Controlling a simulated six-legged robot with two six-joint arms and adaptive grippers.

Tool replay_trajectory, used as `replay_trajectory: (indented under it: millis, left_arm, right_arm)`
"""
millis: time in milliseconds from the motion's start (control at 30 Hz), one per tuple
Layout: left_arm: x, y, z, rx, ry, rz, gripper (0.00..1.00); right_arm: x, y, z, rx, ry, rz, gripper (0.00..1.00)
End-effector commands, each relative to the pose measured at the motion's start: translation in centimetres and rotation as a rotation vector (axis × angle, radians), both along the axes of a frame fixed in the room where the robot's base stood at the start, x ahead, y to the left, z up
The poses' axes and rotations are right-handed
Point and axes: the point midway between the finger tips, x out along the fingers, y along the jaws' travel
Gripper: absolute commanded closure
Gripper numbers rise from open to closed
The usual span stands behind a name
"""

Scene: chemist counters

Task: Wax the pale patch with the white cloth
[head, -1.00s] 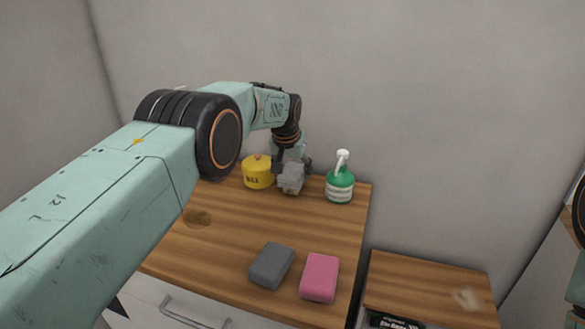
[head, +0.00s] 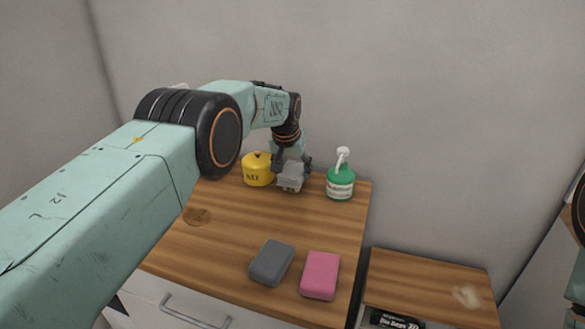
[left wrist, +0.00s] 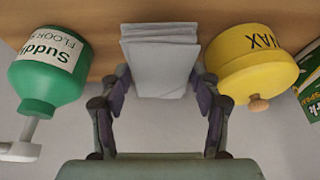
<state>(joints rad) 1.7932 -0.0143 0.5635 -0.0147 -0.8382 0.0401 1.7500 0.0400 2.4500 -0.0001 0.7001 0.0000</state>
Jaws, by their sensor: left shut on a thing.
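The white cloth (head: 291,179) is a folded pale grey-white stack at the back of the left wooden counter. My left gripper (head: 292,165) is shut on it from above, and in the left wrist view the cloth (left wrist: 160,60) sits between the two fingers (left wrist: 160,92). I cannot tell if the cloth touches the counter. A pale patch (head: 467,297) marks the smaller, lower counter at the right. A yellow WAX tin (head: 257,170) with a knobbed lid stands just left of the cloth. My right gripper is not in view.
A green pump bottle (head: 340,183) stands right of the cloth. A grey sponge (head: 271,262) and a pink sponge (head: 320,275) lie near the front of the left counter (head: 240,222). A green box (left wrist: 309,85) shows at the wrist view's edge.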

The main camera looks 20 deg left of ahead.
Motion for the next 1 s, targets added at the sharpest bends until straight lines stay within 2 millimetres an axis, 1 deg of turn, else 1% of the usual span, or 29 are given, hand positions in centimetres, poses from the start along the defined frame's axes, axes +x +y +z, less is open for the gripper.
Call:
replay_trajectory:
  millis: [1000]
  left_arm:
    - [-0.01, 0.0, -0.87, 0.0, 0.0, 0.0, 0.62]
  right_arm:
    - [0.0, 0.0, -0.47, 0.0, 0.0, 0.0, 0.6]
